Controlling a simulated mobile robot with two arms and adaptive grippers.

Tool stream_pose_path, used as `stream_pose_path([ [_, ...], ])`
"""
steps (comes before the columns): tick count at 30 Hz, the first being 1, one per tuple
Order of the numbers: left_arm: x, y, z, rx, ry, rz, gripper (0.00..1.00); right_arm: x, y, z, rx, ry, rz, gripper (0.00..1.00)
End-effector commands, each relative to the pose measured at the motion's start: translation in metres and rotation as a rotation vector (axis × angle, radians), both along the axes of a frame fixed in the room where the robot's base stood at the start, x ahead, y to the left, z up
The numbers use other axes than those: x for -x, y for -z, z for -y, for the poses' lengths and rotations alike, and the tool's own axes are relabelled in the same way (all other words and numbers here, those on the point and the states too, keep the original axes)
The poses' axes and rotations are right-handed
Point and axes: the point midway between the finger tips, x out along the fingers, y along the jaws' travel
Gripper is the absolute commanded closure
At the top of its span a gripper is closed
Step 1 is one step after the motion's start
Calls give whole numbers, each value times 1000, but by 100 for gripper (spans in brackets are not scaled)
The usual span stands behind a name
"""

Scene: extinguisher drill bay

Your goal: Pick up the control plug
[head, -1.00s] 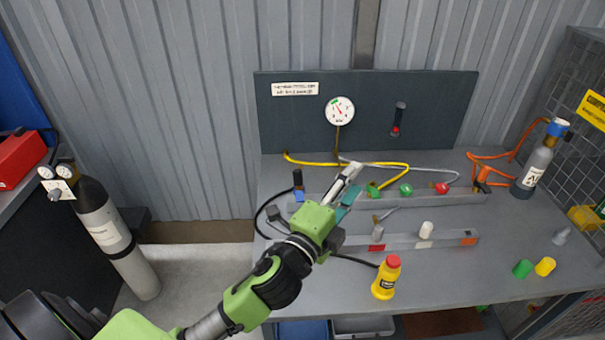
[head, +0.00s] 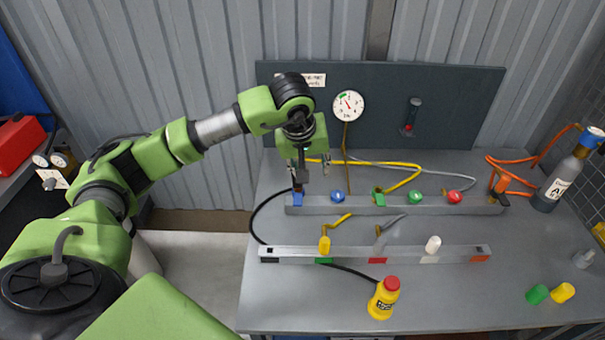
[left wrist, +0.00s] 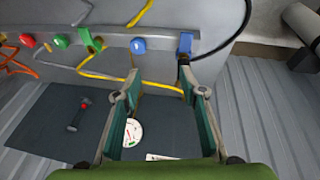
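No label marks a control plug, so I cannot tell for sure which part it is. A blue fitting (head: 297,199) sits at the left end of the rear rail, by a black hose. It also shows in the left wrist view (left wrist: 185,44), beyond one fingertip. My left gripper (head: 312,172) points down above the left end of this rail, fingers apart and empty. In the left wrist view the gripper (left wrist: 158,78) has a clear gap between its fingers. Whether a finger touches the fitting I cannot tell. My right gripper is not in view.
The rear rail (head: 435,206) also carries blue, green and red knobs. A front rail (head: 405,254) holds yellow, grey and white plugs. A gauge (head: 348,105) and dark panel (head: 455,110) are behind. Loose caps (head: 537,294) lie at right.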

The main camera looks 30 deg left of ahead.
Motion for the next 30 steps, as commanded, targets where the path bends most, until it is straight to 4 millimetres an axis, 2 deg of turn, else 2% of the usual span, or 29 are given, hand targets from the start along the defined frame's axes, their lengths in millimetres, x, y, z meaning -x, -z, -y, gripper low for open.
stream_pose_path([
  [1, 0, -6, -19, -59, -10, -3, 62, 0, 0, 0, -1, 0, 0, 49],
  [3, 1, -11, -35, -112, -17, -11, 62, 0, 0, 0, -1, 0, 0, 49],
  [5, 0, -9, -41, -131, -20, -17, 62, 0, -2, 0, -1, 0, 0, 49],
  [8, -4, 2, -45, -136, -21, -20, 62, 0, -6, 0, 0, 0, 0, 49],
  [16, -21, 50, -54, -133, -22, -20, 62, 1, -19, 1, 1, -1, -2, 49],
  [23, -27, 68, -57, -132, -20, -17, 62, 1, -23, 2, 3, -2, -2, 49],
  [30, -36, 94, -66, -130, -22, -21, 62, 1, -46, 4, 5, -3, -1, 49],
])
